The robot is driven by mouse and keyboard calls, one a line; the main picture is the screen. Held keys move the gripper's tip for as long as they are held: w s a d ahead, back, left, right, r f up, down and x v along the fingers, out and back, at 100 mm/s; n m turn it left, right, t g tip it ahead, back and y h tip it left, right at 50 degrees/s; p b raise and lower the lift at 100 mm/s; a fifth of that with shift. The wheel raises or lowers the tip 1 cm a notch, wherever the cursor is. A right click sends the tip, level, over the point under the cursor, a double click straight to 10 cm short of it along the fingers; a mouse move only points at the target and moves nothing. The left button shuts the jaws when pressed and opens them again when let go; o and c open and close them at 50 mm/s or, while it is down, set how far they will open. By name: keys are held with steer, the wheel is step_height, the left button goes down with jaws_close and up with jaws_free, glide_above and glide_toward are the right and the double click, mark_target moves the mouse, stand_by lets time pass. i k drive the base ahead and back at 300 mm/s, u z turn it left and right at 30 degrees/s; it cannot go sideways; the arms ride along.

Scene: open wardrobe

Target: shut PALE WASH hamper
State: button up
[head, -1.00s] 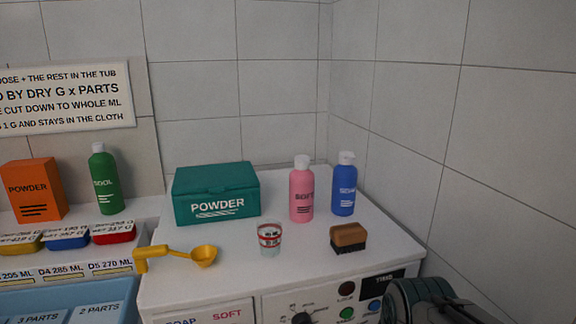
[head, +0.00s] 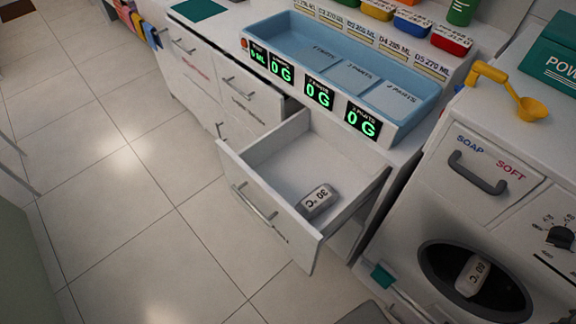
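A white pull-out drawer (head: 268,222) stands wide open below the blue tray in the head view. Its front has a bar handle (head: 259,202). I cannot read a PALE WASH name on it, so I cannot tell whether it is that hamper. A pale block marked 30 °C (head: 318,201) lies inside it. Behind it to the left, a second white drawer (head: 247,98) is pulled out a little; its small lettering is unreadable. A further front (head: 193,66) with reddish lettering is also too small to read. My gripper is not clearly visible.
A blue tray (head: 272,42) with green 0 G displays tops the cabinet. The washing machine (head: 407,200) stands right of the open drawer, with a dark round window (head: 440,262). A small teal part (head: 382,275) lies low beside it. Tiled floor (head: 125,210) at left is clear.

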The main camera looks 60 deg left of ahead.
mark_target(268, 178)
steer(key=k, duration=0.3)
steer(key=u, duration=2.25)
steer(key=i, duration=0.2)
steer(key=u, duration=0.45)
